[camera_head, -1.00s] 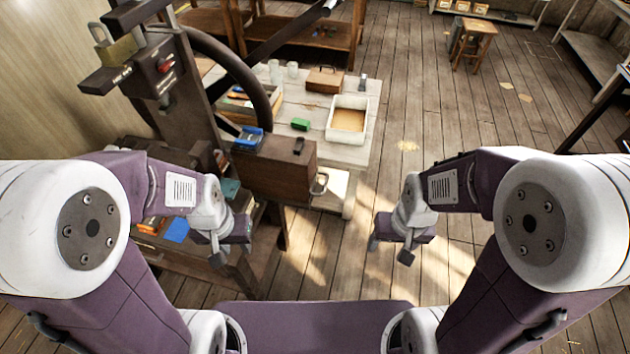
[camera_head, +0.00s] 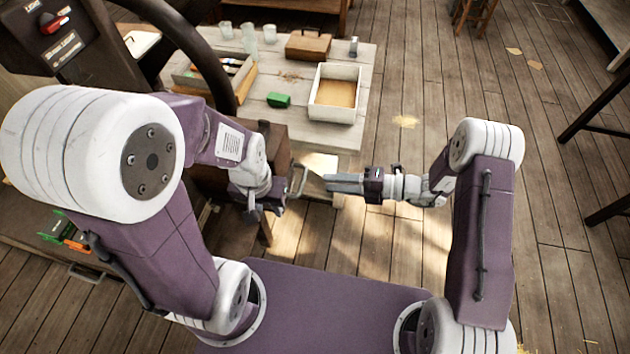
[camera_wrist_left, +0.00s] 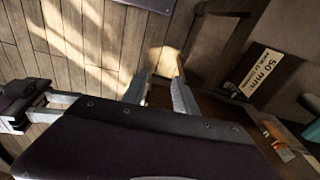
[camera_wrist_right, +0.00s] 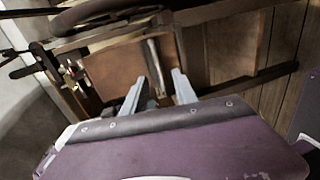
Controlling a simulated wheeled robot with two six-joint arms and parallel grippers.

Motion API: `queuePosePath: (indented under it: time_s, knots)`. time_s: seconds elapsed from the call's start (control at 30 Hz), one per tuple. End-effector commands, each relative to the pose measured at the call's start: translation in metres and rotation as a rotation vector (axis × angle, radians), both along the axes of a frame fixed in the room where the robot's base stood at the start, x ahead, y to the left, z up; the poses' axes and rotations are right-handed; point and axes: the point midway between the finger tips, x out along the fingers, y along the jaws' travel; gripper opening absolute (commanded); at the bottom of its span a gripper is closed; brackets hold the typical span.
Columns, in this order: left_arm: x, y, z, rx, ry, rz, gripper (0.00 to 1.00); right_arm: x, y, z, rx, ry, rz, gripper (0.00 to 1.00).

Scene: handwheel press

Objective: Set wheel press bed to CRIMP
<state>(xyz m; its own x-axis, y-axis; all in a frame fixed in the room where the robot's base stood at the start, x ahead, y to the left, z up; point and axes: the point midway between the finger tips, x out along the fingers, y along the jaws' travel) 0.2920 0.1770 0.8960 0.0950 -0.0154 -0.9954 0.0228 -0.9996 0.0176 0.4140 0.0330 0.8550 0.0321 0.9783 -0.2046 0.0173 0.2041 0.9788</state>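The press stands at the left in the head view, with a dark handwheel (camera_head: 209,66) partly cut off by the top edge. A brown box-like part (camera_head: 277,143) with a metal handle (camera_head: 298,179) sits below it, partly behind my left arm. No CRIMP mark is readable. My left gripper (camera_head: 264,212) is beside the brown part's near side; its fingers are apart and empty in the left wrist view (camera_wrist_left: 158,88). My right gripper (camera_head: 327,182) points left at the metal handle, just short of it. Its fingers are apart in the right wrist view (camera_wrist_right: 158,88), with a metal bar (camera_wrist_right: 155,66) beyond them.
A pale table (camera_head: 285,120) behind holds a wooden tray (camera_head: 334,108), a green block (camera_head: 278,100), a brown case (camera_head: 308,45) and glasses. A label reading 50 mm (camera_wrist_left: 262,72) shows in the left wrist view.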

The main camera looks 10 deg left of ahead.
Motion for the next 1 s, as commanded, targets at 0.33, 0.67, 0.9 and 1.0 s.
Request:
queuePosePath:
  time_s: [0.33, 0.67, 0.9, 1.0]
  knots:
    - [0.0, 0.0, 0.0, 0.0, -0.001, 0.0, 0.34, 0.0, 0.03, -0.006, -0.002, -0.005, 0.006, 0.34]
    - [0.0, 0.0, 0.0, 0.0, -0.001, 0.0, 0.34, 0.002, 0.084, -0.017, -0.003, -0.005, 0.003, 0.34]
    - [0.0, 0.0, 0.0, 0.0, -0.001, 0.0, 0.34, 0.003, 0.088, -0.018, -0.003, -0.005, 0.001, 0.34]
    - [0.0, 0.0, 0.0, 0.0, -0.001, 0.0, 0.34, 0.003, 0.088, -0.018, -0.003, -0.005, 0.001, 0.26]
